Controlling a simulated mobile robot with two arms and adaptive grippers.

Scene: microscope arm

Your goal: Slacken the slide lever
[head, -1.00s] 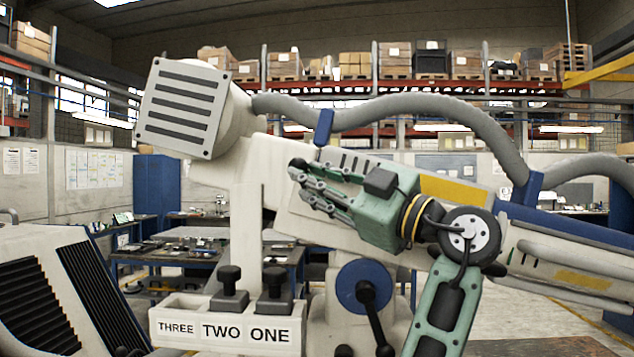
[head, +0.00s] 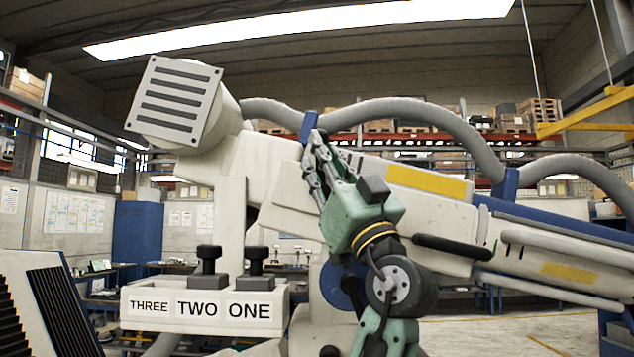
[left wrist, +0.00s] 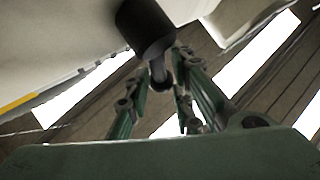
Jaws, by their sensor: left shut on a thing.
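My left gripper (head: 318,150) reaches up along the side of the pale microscope arm (head: 270,175), its fingertips near a blue hose bracket. In the left wrist view its fingers (left wrist: 162,85) close around the thin grey stem of a lever with a thick black cylindrical part (left wrist: 145,28). I take this to be the slide lever; in the head view the fingers hide it. My right gripper is not in view.
A grey hose (head: 400,108) arches over the arm. A black bar handle (head: 452,246) sits right of my wrist. A white holder (head: 150,305) labelled THREE, TWO, ONE has two black knobs. A blue disc (head: 335,285) is partly hidden behind my arm.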

